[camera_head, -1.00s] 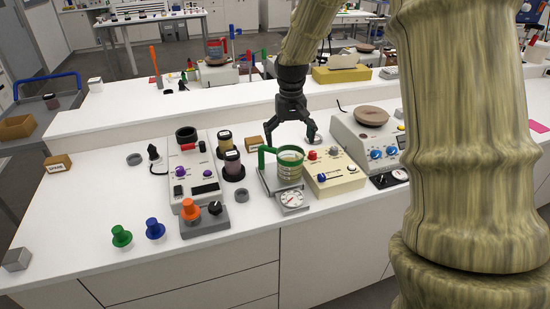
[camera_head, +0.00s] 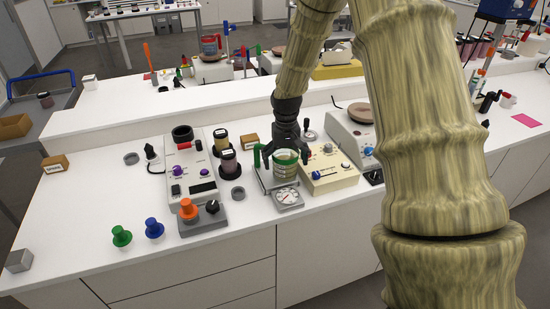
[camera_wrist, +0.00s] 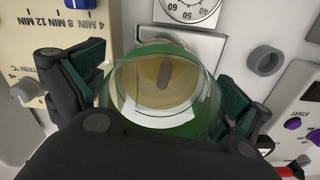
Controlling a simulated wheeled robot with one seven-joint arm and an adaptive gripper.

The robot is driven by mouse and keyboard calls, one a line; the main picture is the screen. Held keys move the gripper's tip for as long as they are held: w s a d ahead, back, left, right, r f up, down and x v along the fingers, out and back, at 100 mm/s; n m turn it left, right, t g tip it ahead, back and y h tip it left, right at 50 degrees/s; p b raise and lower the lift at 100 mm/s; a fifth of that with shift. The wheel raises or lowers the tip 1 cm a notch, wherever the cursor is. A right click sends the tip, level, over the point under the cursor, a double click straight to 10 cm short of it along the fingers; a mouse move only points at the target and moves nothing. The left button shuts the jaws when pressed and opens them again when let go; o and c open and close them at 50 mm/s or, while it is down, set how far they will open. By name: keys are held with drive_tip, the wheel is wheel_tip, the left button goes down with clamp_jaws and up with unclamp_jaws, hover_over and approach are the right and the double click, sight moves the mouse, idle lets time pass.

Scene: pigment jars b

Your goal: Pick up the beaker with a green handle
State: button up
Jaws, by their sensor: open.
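The beaker with a green handle (camera_head: 285,170) stands on a small scale (camera_head: 289,199) with a round dial. It has green bands, and its green handle (camera_head: 257,155) points to the left in the head view. My gripper (camera_head: 284,158) is lowered over it from behind. In the wrist view the beaker (camera_wrist: 163,85) lies between the two spread fingers, one on each side of its rim. The gripper is open, and I cannot tell whether either finger touches the glass. The beaker's far side is partly hidden by the gripper in the head view.
A cream device with knobs (camera_head: 330,170) stands close on the right. A grey device (camera_head: 190,170) and dark-based jars (camera_head: 229,164) stand on the left. Green (camera_head: 121,236) and blue (camera_head: 154,228) knobbed pieces are near the front edge.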

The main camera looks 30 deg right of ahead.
drive_tip(key=shift+f, duration=0.1)
drive_tip(key=c, duration=1.5)
drive_tip(key=shift+c, duration=0.8)
drive_tip(key=shift+r+b, duration=0.45)
drive_tip(key=shift+r, duration=0.15)
drive_tip(key=c, duration=0.4)
wheel_tip(320, 180, up, 2)
drive_tip(key=shift+r+b, duration=0.1)
drive_tip(key=shift+b, duration=0.3)
drive_tip(key=s+a+r+b, duration=0.2)
drive_tip(key=s+a+b, duration=0.2)
drive_tip(key=s+a, duration=0.6)
drive_tip(key=w+d+r+m+p, duration=0.35)
drive_tip(key=w+d+p, duration=0.45)
drive_tip(key=w+p, duration=0.4)
drive_tip(key=shift+m, duration=0.35)
drive_tip(key=shift+w+a+f+b, duration=0.1)
drive_tip(key=shift+w+f+b, duration=0.15)
drive_tip(key=shift+f+b, duration=1.5)
drive_tip(key=shift+w+f+b, duration=0.2)
drive_tip(key=shift+f+b, duration=1.4)
drive_tip(key=shift+f, duration=0.2)
